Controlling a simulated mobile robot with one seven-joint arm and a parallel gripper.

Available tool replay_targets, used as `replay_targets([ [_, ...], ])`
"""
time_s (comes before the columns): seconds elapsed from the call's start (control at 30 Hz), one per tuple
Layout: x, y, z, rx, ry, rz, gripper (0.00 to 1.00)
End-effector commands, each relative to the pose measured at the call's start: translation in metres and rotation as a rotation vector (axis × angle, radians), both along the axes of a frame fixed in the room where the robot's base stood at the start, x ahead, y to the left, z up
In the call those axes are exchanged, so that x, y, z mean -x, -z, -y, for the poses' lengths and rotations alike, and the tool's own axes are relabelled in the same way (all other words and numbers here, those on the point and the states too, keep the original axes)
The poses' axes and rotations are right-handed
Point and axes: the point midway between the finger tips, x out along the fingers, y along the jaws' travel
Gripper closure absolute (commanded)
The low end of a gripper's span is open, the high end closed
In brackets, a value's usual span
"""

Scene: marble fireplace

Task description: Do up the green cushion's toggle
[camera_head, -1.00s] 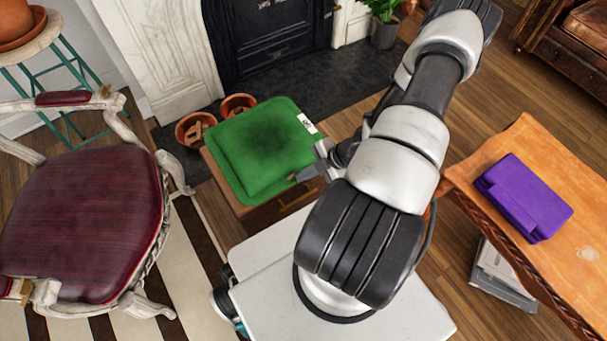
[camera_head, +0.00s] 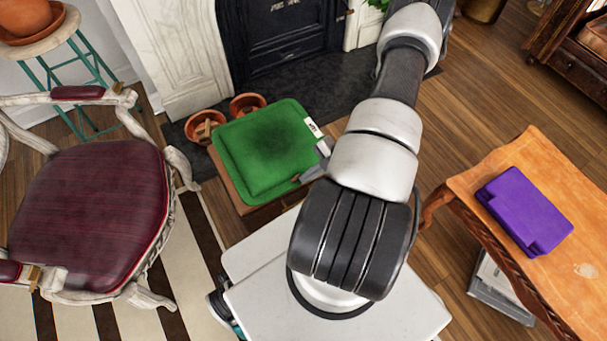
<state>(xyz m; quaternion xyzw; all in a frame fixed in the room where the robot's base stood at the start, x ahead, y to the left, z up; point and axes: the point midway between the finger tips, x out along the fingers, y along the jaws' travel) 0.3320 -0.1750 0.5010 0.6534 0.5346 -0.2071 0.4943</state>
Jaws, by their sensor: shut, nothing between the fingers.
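The green cushion (camera_head: 262,150) lies flat on a low wooden table or stool (camera_head: 232,190) in front of the fireplace. I cannot make out the toggle. My gripper (camera_head: 300,178) is at the cushion's lower right edge, with its fingertips close to the fabric. It is shut with nothing in it. Whether it touches the cushion I cannot tell. My arm hides the floor to the right of the cushion.
A dark red armchair (camera_head: 90,215) stands at the left. Two terracotta pots (camera_head: 205,127) sit behind the cushion by the fireplace (camera_head: 285,40). An orange wooden table (camera_head: 550,180) with a purple case (camera_head: 525,210) stands at the right. Wooden floor (camera_head: 465,110) is clear between.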

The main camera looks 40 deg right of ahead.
Motion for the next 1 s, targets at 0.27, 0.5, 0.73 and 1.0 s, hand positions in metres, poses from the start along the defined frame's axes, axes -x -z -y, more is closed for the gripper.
replay_targets([
  [0.27,-0.006,0.002,0.006,0.002,-0.222,0.000,1.00],
  [0.5,-0.012,0.002,0.009,0.003,-0.394,0.000,1.00],
  [0.73,-0.016,0.001,0.010,0.001,-0.497,0.001,1.00],
  [1.0,-0.017,0.000,0.011,0.000,-0.542,0.001,1.00],
])
